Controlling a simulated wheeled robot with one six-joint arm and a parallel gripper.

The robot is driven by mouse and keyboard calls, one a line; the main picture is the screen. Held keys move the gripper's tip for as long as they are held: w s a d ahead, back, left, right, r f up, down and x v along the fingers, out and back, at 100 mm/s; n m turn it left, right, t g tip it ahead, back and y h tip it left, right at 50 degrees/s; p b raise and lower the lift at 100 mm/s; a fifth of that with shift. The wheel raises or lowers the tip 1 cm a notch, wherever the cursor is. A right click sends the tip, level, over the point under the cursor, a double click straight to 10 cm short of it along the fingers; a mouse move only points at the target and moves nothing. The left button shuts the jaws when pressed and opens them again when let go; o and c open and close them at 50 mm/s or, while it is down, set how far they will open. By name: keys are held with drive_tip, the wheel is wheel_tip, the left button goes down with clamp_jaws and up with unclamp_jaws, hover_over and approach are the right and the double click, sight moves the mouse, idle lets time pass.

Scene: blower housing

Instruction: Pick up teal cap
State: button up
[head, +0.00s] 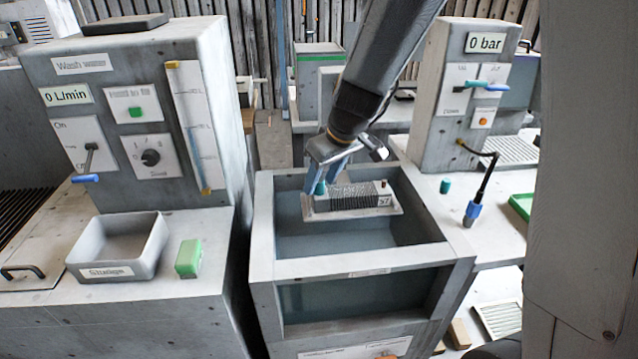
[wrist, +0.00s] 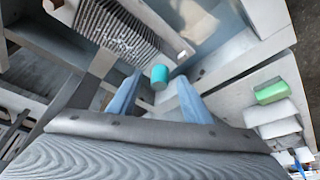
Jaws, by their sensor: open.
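A teal cap (head: 320,187) shows at the left end of a grey finned block (head: 352,196) over the basin. In the wrist view the teal cap (wrist: 159,75) lies between the blue fingertips, with a gap on both sides. I cannot tell how it joins the finned block (wrist: 115,28). My gripper (head: 324,179) is open and points down at the cap; it also shows in the wrist view (wrist: 159,82). A second small teal cap (head: 445,186) stands on the right bench.
The basin's pale rim (head: 360,262) surrounds the block. At left stand a wash panel (head: 135,120), a grey tray (head: 118,248) and a green block (head: 189,258). At right are a gauge column (head: 465,95), a blue-tipped nozzle (head: 472,210) and a green tray (head: 521,206).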

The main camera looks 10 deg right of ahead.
sight(321, 182)
drive_tip(key=shift+w+a+f, duration=0.1)
drive_tip(key=shift+f, duration=0.35)
drive_tip(key=c, duration=1.1)
wheel_tip(321, 182, up, 10)
drive_tip(key=shift+r+b, duration=0.1)
drive_tip(key=shift+b, duration=0.5)
drive_tip(key=shift+c, duration=0.2)
